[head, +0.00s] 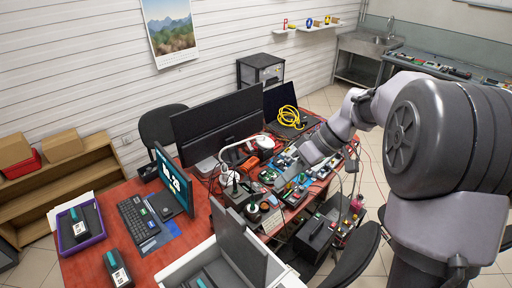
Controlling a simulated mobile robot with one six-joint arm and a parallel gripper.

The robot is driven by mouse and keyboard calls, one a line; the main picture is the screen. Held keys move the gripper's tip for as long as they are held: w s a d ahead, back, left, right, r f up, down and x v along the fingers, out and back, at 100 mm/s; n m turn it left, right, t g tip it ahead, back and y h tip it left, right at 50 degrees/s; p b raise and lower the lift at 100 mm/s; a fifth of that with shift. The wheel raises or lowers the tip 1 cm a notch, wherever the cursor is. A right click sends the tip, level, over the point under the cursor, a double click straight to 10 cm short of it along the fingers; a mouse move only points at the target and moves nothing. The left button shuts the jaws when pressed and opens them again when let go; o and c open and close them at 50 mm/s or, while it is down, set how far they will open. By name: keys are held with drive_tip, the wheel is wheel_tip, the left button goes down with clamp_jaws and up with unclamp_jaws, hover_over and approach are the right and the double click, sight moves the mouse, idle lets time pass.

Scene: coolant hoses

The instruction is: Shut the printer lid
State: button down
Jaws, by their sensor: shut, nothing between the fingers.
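No thing here is plainly a printer. A white casing (185,268) at the bottom edge has a dark grey panel (240,245) standing up from it, and it may be the printer with its lid raised. The bottom edge of the picture cuts it off. A black box-shaped machine (260,70) by the back wall could also be a printer, but its lid is too small to tell. My gripper (293,186) is over the cluttered right part of the red table, shut and empty, apart from both machines.
The red table (88,268) holds a large black monitor (218,122), a smaller lit screen (174,180), a keyboard (138,218) and a purple tray (62,246). Cables and small parts crowd around my gripper. A chair (352,258) stands at the front right.

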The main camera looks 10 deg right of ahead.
drive_tip(key=s+a+f, duration=0.1)
drive_tip(key=a+f, duration=0.7)
drive_tip(key=a, duration=0.1)
drive_tip(key=shift+s+a+b, duration=0.3)
drive_tip(key=shift+s+a, duration=0.05)
drive_tip(key=shift+s+a+f, duration=0.1)
drive_tip(key=shift+a, duration=0.05)
